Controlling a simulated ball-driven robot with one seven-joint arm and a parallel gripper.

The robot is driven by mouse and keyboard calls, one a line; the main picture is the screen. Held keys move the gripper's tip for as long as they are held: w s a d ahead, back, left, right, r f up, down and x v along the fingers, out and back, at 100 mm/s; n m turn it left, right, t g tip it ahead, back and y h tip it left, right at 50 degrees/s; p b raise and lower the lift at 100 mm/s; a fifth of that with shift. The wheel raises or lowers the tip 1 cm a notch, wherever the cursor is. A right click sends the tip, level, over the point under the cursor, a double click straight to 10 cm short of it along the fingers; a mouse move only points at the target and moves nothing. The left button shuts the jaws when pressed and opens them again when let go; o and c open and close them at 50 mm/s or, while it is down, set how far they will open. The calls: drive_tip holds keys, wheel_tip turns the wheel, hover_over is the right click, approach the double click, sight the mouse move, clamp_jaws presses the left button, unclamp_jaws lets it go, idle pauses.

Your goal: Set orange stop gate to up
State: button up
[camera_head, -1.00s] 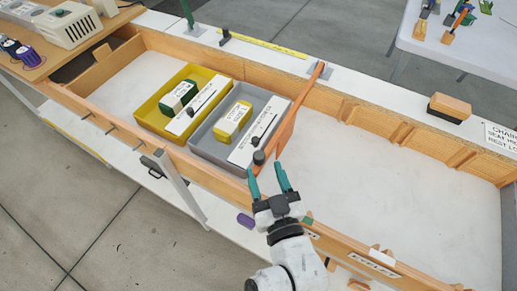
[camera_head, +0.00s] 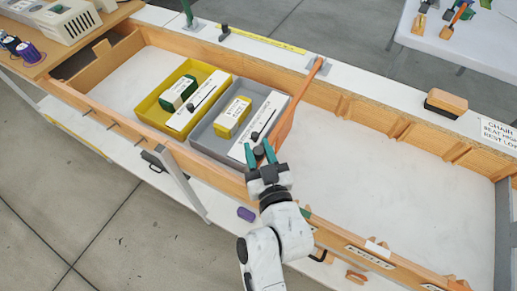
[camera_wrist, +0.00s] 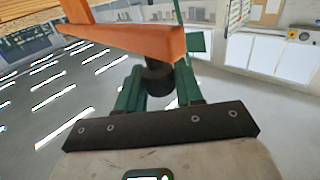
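The orange stop gate (camera_head: 297,103) is a long orange panel lying across the wooden trough, from the far rail toward the near rail. It also shows in the wrist view (camera_wrist: 125,40) across the top. A dark round knob (camera_wrist: 157,80) sits at the gate's near end. My gripper (camera_head: 260,153) is at that near end with its green fingers on either side of the knob. In the wrist view the fingers (camera_wrist: 158,88) look apart, with a small gap beside the knob; firm contact is not visible.
A grey tray (camera_head: 208,138) and a yellow tray (camera_head: 150,103), each with boxes in it, sit left of the gate. The trough floor (camera_head: 390,165) right of the gate is clear. A wood-topped block (camera_head: 446,103) rests on the far rail.

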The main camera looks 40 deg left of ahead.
clamp_jaws()
